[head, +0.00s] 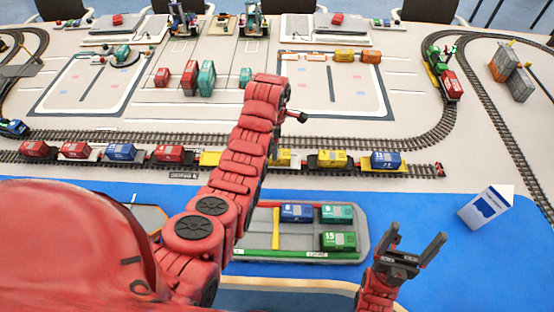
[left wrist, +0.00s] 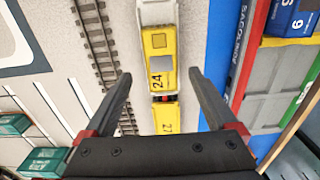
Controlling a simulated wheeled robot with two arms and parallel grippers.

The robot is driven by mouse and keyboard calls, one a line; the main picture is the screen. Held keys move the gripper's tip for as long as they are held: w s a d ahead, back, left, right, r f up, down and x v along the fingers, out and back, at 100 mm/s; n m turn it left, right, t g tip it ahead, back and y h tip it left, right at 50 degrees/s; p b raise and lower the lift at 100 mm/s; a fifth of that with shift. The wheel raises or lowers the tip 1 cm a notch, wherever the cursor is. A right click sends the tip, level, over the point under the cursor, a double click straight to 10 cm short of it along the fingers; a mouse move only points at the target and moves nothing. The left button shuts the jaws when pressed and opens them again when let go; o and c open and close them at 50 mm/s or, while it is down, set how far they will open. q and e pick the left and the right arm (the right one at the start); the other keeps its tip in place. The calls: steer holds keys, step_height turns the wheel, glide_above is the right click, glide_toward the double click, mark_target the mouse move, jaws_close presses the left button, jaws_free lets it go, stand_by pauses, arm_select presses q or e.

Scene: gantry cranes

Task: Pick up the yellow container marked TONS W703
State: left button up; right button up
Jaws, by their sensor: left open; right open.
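Yellow containers ride on the front train; one shows just right of my left arm (head: 284,158), another farther right (head: 332,159). In the left wrist view a yellow container marked 24 (left wrist: 160,45) lies below and between the open fingers of my left gripper (left wrist: 160,79). A second yellow one marked 27 (left wrist: 165,116) follows it, partly hidden by the gripper body. My right gripper (head: 417,234) is open and empty over the blue mat.
A grey tray (head: 355,247) holds blue and green containers. A white folded card (head: 486,207) stands at the right. Red and blue containers (head: 386,160) share the train on the track (head: 420,170). Red and teal containers (head: 206,78) stand behind it.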

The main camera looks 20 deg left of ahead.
arm_select(q)
steer(key=shift+s+f, duration=0.1)
steer(key=shift+f, duration=0.15)
steer(key=f, duration=0.1)
steer(key=f+p, duration=0.2)
steer(key=shift+d+f, duration=0.25)
steer(key=shift+f, duration=0.05)
steer(key=shift+f+p, duration=0.35)
steer(key=shift+f, duration=0.35)
steer(key=shift+c, duration=0.3)
jaws_close()
